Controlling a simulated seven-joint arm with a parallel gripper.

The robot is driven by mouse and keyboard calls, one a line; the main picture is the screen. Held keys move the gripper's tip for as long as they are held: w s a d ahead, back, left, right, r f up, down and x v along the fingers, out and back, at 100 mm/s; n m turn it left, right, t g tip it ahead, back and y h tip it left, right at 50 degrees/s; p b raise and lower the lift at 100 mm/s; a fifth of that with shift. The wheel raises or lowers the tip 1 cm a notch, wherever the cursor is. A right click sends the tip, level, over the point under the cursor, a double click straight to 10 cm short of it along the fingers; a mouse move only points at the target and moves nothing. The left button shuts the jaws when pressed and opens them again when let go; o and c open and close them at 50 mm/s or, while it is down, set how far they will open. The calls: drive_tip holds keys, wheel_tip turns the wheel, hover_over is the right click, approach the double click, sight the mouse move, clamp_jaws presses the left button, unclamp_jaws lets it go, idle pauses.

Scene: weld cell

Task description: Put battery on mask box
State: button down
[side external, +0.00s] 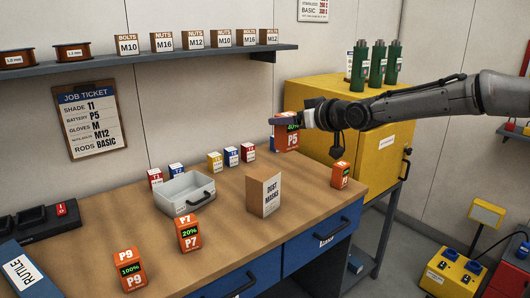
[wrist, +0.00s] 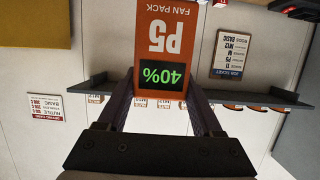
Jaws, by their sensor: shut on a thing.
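My gripper (side external: 284,121) is shut on the orange P5 battery (side external: 291,142), which hangs in the air above the back right of the bench. In the wrist view my gripper (wrist: 160,88) has one finger on each side of the P5 battery (wrist: 160,30); its label reads P5, FAN PACK and 40%, upside down in that picture. The brown dust mask box (side external: 264,196) stands upright on the bench, below the battery and slightly left and nearer the camera. Its visible top is bare.
Orange P7 (side external: 189,234) and P9 (side external: 130,270) batteries stand at the front left of the bench; another orange battery (side external: 341,175) stands near the right edge. A grey tray (side external: 185,205) and several small boxes (side external: 232,156) lie left. A yellow cabinet (side external: 310,95) stands behind.

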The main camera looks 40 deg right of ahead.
drive_tip(key=w+f, duration=1)
drive_tip(key=shift+f, duration=0.5)
drive_tip(key=shift+f, duration=0.2)
drive_tip(key=shift+c, duration=0.2)
unclamp_jaws()
drive_tip(key=shift+f, duration=0.1)
